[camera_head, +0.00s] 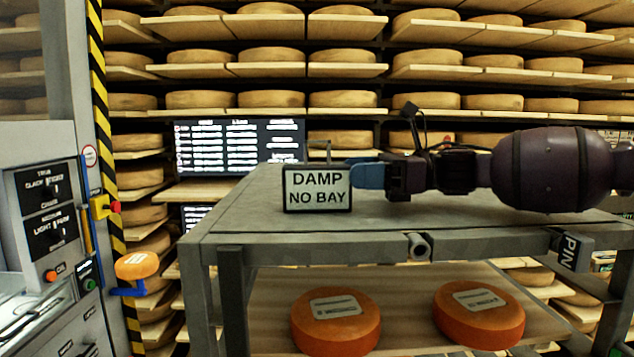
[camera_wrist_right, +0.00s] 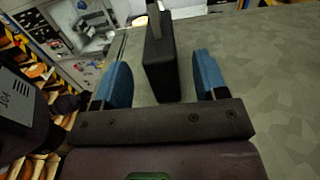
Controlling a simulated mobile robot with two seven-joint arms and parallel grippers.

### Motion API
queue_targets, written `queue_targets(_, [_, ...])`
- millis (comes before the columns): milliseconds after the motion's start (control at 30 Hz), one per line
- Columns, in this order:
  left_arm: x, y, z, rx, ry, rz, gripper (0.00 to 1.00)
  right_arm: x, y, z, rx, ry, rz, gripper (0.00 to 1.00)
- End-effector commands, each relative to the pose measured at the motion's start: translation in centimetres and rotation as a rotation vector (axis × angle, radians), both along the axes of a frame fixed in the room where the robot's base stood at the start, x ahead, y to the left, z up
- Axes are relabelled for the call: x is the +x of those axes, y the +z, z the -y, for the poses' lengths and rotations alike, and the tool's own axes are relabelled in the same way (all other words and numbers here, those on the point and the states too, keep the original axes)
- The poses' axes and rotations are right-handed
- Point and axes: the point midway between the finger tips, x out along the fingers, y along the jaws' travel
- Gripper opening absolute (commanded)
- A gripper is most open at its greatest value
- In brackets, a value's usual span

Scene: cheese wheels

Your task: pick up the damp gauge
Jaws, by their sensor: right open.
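The damp gauge (camera_head: 317,190) stands upright on the grey table top, a small box with a dark rim and a white face reading "DAMP NO BAY". A thin metal piece rises from its top. In the right wrist view the gauge (camera_wrist_right: 160,62) shows as a dark narrow box. My right gripper (camera_head: 367,175) reaches in from the right, its blue fingers at the gauge's right edge. In the right wrist view the open fingers (camera_wrist_right: 161,76) lie on either side of the gauge, with a gap on each side. My left gripper is not in view.
The table (camera_head: 250,222) is otherwise clear around the gauge. Two orange cheese wheels (camera_head: 335,322) (camera_head: 479,315) lie on the shelf below. A control cabinet (camera_head: 45,230) stands at left, by a striped post (camera_head: 97,60). Racks of cheese wheels and a lit screen (camera_head: 240,146) stand behind.

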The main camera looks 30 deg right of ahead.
Motion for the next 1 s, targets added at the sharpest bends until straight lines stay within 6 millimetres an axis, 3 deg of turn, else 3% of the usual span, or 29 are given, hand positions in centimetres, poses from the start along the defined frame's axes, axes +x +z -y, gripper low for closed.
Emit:
queue_targets(300, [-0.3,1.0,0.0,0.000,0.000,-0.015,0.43,2.2,0.2,-3.6,0.001,0.003,0.001,0.66])
queue_targets(667, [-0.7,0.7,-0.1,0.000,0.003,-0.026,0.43,2.7,0.0,-4.4,0.000,-0.001,0.000,0.66])
queue_targets(1000, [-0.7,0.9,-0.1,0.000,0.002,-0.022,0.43,2.6,0.0,-4.3,0.000,-0.001,0.000,0.17])
